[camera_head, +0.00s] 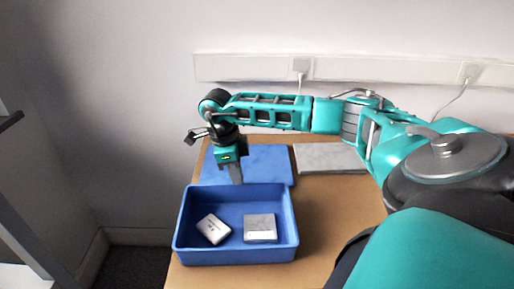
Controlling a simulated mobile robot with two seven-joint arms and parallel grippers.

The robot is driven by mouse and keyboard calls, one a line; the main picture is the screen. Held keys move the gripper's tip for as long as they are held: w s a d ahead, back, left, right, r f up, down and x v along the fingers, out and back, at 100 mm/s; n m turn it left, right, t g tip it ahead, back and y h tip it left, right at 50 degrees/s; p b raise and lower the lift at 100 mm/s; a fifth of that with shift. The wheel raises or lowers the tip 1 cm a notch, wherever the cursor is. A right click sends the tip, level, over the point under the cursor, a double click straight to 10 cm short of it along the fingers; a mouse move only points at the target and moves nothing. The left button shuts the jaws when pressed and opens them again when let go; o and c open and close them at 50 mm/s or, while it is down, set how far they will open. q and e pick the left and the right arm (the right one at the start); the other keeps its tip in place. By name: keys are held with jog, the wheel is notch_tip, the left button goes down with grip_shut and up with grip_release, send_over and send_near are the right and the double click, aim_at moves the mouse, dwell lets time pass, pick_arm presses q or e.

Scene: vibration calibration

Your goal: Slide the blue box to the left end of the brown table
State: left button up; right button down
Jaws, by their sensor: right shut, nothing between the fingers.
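The blue box (236,256) is an open tray with low walls. It stands on the brown table (335,215), near the table's left end. Two small white and grey blocks lie inside it, a tilted one (213,229) on the left and a squarer one (260,228) on the right. My right gripper (236,178) points down at the back wall of the box, fingers together and empty. I cannot tell whether it touches the wall. My left gripper is not in view.
A flat blue panel (265,163) lies behind the box, partly hidden by my right arm. A grey flat slab (328,158) lies at the table's back. A white cable trunking (400,69) runs along the wall. The table right of the box is clear.

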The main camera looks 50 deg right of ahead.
jog(key=w+a+b, duration=0.2)
jog(key=w+a, duration=0.5)
jog(key=w, duration=0.2)
jog(key=shift+a+r, duration=0.15)
jog(key=shift+a, duration=0.15)
